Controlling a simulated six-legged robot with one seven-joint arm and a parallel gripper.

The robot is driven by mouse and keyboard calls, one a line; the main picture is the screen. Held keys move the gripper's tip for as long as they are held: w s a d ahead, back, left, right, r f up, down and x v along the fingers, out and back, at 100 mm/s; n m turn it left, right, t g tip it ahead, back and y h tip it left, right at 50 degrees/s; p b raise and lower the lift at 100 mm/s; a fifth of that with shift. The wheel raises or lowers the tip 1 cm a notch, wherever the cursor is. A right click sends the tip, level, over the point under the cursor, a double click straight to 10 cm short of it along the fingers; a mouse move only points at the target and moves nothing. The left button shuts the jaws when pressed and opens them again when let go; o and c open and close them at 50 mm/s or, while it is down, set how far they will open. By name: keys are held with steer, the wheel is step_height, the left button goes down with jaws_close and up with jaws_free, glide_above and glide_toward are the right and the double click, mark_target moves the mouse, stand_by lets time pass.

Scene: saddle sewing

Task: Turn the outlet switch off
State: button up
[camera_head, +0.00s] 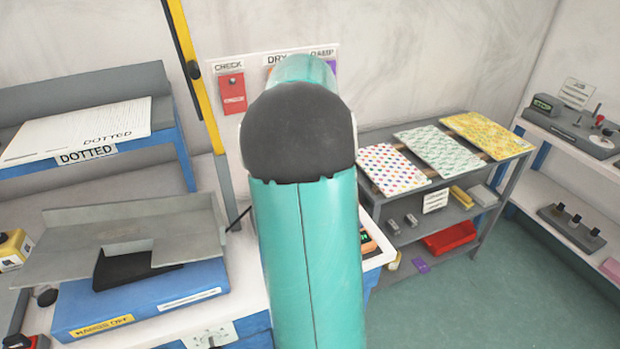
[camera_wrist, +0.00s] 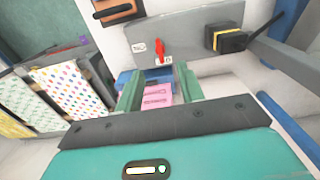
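In the wrist view, a grey outlet panel (camera_wrist: 190,32) carries a red switch lever (camera_wrist: 160,50) that stands out beyond my fingertips. Small white labels sit beside and below the lever; their words are too small to read. A black plug with a yellow band (camera_wrist: 231,40) and a cable is in the panel to the right of the lever. My gripper (camera_wrist: 160,82) has its two green fingers spread apart, short of the lever and not touching it. In the head view my own arm hides the gripper, and I cannot make out the red lever.
A pink patterned item (camera_wrist: 157,96) shows between the fingers; its distance is unclear. In the head view, a blue-based machine (camera_head: 140,300) stands left, a red CHECK box (camera_head: 232,92) hangs on the wall, and a swatch shelf (camera_head: 440,150) stands right. Green floor (camera_head: 480,300) is clear.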

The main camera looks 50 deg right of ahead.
step_height(320, 180, up, 6)
stand_by(0.7)
steer(key=w+a+r+n+t, duration=0.1)
steer(key=a+r+n+t, duration=0.2)
steer(key=a, duration=2.2)
steer(key=s+a+f+n+t, duration=0.1)
steer(key=s+a, duration=0.3)
steer(key=a, duration=0.4)
steer(key=s+a+f+n+t, duration=0.1)
steer(key=s+a+f+n, duration=0.1)
steer(key=a, duration=0.6)
steer(key=s+f, duration=0.1)
steer(key=s, duration=0.1)
steer(key=shift+s+a+f+t, duration=0.2)
steer(key=shift+s+f+t, duration=0.05)
steer(key=shift+s+t, duration=0.05)
steer(key=shift+c, duration=0.2)
